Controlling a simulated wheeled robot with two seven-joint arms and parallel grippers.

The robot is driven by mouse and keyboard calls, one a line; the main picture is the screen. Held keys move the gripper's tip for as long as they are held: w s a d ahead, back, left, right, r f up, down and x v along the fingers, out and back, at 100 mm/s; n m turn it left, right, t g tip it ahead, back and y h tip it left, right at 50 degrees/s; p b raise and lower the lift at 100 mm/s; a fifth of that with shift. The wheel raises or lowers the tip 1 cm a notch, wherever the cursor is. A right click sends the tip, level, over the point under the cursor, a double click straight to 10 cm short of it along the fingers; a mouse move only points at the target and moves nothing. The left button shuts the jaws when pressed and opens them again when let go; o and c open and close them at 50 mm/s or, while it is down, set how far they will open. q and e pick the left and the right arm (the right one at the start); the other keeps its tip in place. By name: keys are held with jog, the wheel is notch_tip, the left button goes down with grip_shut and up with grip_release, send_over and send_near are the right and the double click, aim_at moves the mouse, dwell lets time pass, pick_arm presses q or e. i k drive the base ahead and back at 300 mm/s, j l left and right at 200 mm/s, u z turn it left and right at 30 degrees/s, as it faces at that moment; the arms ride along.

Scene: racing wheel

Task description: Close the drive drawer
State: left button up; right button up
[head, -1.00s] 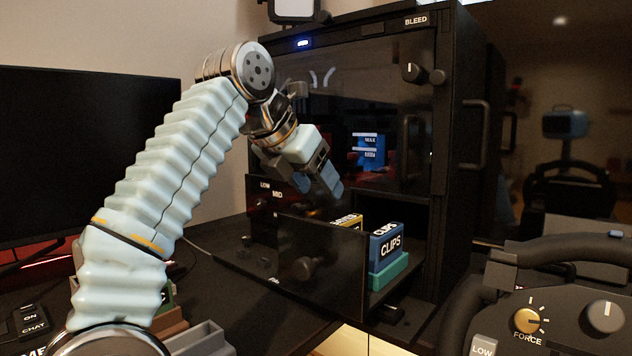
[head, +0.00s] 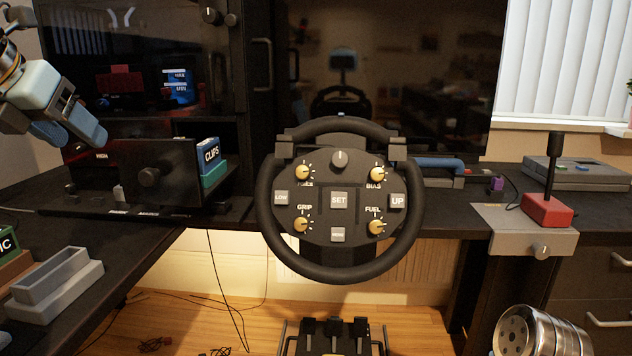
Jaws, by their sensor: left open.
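A dark drawer (head: 178,178) with a round knob on its front panel stands pulled out of the black cabinet at the left; I cannot read a label naming it as the drive drawer. A blue CLIPS box (head: 208,153) on a teal block (head: 213,174) shows behind its front. My left gripper (head: 70,129) is open and empty at the upper left, its blue-grey fingers pointing down and right, above and left of the drawer knob in the picture. I cannot tell whether it touches the cabinet. My right gripper is out of view.
A steering wheel (head: 339,271) with dials stands in the middle, right of the drawer. A joystick (head: 548,208) is on the right desk. A grey open tray (head: 58,287) sits on the left desk. The metal cylinder at lower right seems part of my right arm.

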aim_at(154, 171)
jog(key=k, duration=0.85)
